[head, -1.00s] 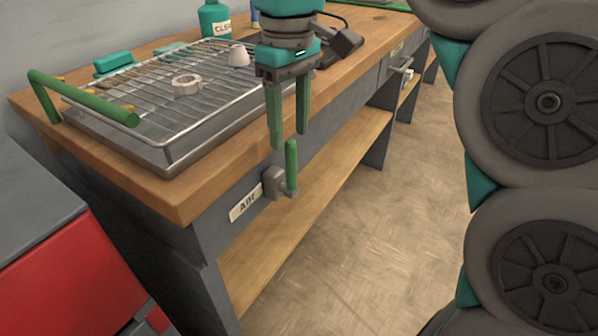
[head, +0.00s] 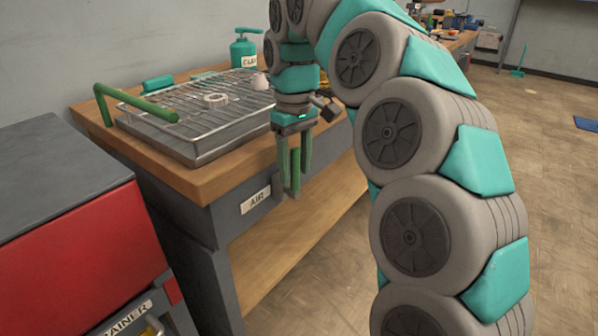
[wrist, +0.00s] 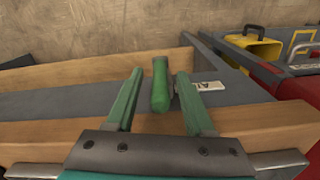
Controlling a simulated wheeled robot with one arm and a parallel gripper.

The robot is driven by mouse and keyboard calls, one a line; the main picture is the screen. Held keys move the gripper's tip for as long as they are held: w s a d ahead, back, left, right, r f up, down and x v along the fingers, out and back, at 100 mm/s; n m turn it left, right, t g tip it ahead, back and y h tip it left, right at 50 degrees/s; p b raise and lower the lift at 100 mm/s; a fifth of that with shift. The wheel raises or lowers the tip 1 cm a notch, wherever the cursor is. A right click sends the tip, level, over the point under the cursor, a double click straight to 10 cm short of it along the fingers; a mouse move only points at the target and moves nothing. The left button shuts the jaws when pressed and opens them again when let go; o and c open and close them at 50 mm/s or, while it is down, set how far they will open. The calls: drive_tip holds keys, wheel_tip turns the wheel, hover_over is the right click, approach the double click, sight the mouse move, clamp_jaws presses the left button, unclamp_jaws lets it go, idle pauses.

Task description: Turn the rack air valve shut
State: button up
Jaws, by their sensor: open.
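The air valve's green lever handle (head: 295,170) stands upright at the bench's front edge, beside the white AIR label (head: 255,200). My gripper (head: 295,192) points down over it, open, with one finger on each side of the handle. In the wrist view the green handle (wrist: 161,86) stands between the two green fingers (wrist: 158,98), with a visible gap on both sides. The AIR label also shows in the wrist view (wrist: 209,86). The valve body is mostly hidden behind my fingers in the head view.
A wire rack on a metal tray (head: 190,150) with a green bar handle (head: 135,103) sits on the wooden bench (head: 215,182). A green bottle (head: 244,50) stands behind. A red and grey cabinet (head: 95,240) is at the left. Open floor (head: 335,255) lies in front of the bench.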

clamp_jaws()
idle(0.5)
idle(1.0)
